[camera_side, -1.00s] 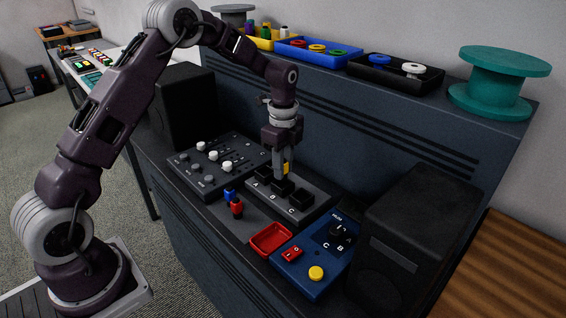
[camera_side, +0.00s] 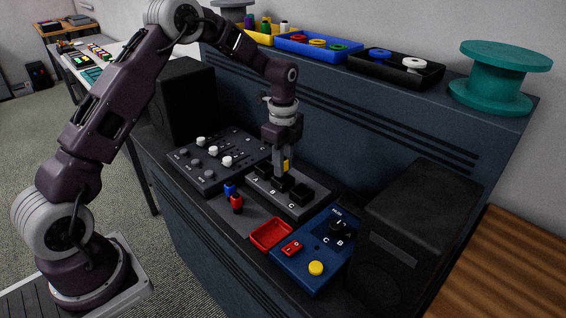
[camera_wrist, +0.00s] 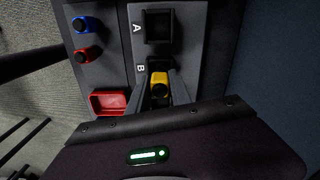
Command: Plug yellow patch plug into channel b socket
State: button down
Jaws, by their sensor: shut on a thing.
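The yellow patch plug (camera_wrist: 159,88) is held between the fingers of my gripper (camera_wrist: 160,98) in the wrist view, with its tip over the near part of the channel b socket (camera_wrist: 158,65). In the side view my gripper (camera_side: 281,174) points straight down at the socket block, and a bit of the yellow plug (camera_side: 286,165) shows behind the fingers. The socket block (camera_side: 318,212) has black sockets marked A, B and C. The fingers hide part of socket B. I cannot tell how deep the plug sits. Socket A (camera_wrist: 158,27) is empty.
A blue plug (camera_side: 230,189) and a red plug (camera_side: 237,203) stand left of the block. A red tray (camera_side: 270,234), a blue control box (camera_side: 306,265) and a slider mixer (camera_side: 212,165) lie around it. A black speaker (camera_side: 415,240) stands at the right.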

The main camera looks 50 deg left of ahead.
jog(key=shift+f, duration=0.95)
jog(key=c, duration=1.1)
grip_release()
jog(key=shift+s+f, duration=0.1)
jog(key=shift+c, duration=0.2)
jog(key=o, duration=0.4)
jog(key=shift+s, duration=0.1)
